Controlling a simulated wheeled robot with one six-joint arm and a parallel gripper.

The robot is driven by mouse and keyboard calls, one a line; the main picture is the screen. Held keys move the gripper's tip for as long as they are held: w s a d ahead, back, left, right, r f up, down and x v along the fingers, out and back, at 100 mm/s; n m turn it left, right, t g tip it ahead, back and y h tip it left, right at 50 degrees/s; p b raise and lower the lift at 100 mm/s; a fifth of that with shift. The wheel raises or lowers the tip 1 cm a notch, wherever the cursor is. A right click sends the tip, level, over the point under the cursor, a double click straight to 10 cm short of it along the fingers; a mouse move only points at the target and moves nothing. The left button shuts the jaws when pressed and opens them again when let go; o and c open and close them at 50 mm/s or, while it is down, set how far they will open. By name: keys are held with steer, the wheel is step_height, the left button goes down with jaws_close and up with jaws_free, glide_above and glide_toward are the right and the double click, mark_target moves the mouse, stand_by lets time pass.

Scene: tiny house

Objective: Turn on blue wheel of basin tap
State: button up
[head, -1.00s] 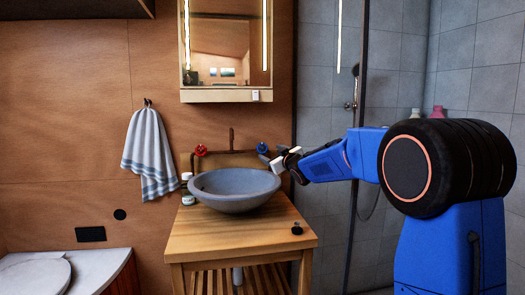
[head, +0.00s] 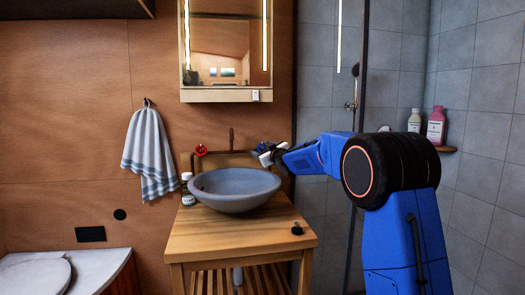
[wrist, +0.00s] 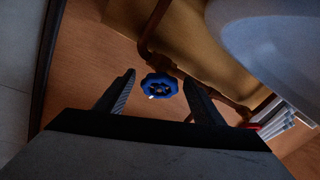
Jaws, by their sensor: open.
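The blue wheel (wrist: 160,86) of the basin tap shows in the wrist view, mounted on a copper-coloured pipe against the wooden wall. My gripper (wrist: 159,79) is open, with one dark finger on each side of the wheel in that view. I cannot tell whether the fingers touch it or how far past it they reach. In the head view my gripper (head: 268,154) is behind the right rim of the grey basin (head: 235,200) and largely covers the blue wheel. The red wheel (head: 201,150) is on the wall to the left.
The basin stands on a wooden table (head: 200,240) with a small bottle (head: 187,190) at its left. A mirror cabinet (head: 226,95) hangs above the tap. A dark-framed shower partition (head: 360,100) is close to my arm. The basin's pale side (wrist: 275,45) is near in the wrist view.

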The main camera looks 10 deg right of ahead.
steer(key=c, duration=1)
steer(key=shift+c, duration=0.2)
steer(key=shift+n, duration=0.5)
steer(key=shift+n+g+y, duration=0.8)
steer(key=shift+n+y, duration=0.1)
steer(key=shift+n, duration=0.9)
steer(key=shift+n+g+y, duration=0.6)
steer(key=shift+n+g, duration=0.3)
steer(key=shift+n, duration=1.4)
